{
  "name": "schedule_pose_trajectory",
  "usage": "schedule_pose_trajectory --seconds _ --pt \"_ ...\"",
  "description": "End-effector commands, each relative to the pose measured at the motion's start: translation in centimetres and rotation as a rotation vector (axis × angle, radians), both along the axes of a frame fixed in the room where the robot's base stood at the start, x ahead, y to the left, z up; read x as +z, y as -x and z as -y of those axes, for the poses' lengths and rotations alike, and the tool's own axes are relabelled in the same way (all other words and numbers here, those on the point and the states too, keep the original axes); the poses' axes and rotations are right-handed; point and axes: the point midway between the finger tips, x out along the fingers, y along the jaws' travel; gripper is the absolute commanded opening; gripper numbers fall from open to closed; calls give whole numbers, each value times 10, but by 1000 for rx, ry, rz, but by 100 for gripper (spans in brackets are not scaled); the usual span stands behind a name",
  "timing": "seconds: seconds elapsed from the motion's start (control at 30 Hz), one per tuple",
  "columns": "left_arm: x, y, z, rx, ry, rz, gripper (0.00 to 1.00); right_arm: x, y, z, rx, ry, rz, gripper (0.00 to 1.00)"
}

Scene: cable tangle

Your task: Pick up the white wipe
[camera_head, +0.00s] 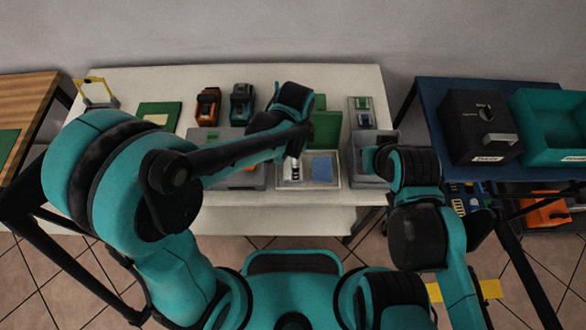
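A small white patch (156,118) lies on the front part of a green mat (158,107) at the back left of the white table; it may be the white wipe, but it is too small to tell. My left arm crosses from the left to the table's middle, and its wrist is above a shallow tray (330,184). My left gripper's fingers are mostly hidden by the arm.
The white table (330,78) holds orange (207,105) and teal (242,102) devices at the back. The tray holds a blue cloth-like piece (322,171). A dark blue bench (430,95) on the right carries a black box (480,125) and a teal bin (550,125).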

Motion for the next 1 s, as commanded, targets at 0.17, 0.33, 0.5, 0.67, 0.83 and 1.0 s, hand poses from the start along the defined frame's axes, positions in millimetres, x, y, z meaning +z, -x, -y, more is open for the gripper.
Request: schedule_pose_trajectory --seconds 0.17,0.33,0.5,0.67,0.83,1.0 --pt "-29 2 -6 2 0 0 91 -18 0 0 0 0 0 0" --pt "-46 2 -6 2 0 1 91 -25 0 0 0 0 0 0" --pt "-45 2 -6 2 0 1 91 -23 0 0 0 0 0 0" --pt "-45 2 -6 2 0 1 54 -23 0 0 0 0 0 0" --pt "-45 2 -6 2 0 1 47 -23 0 0 0 0 0 0" --pt "-45 2 -6 2 0 1 47 -23 0 0 0 0 0 0"
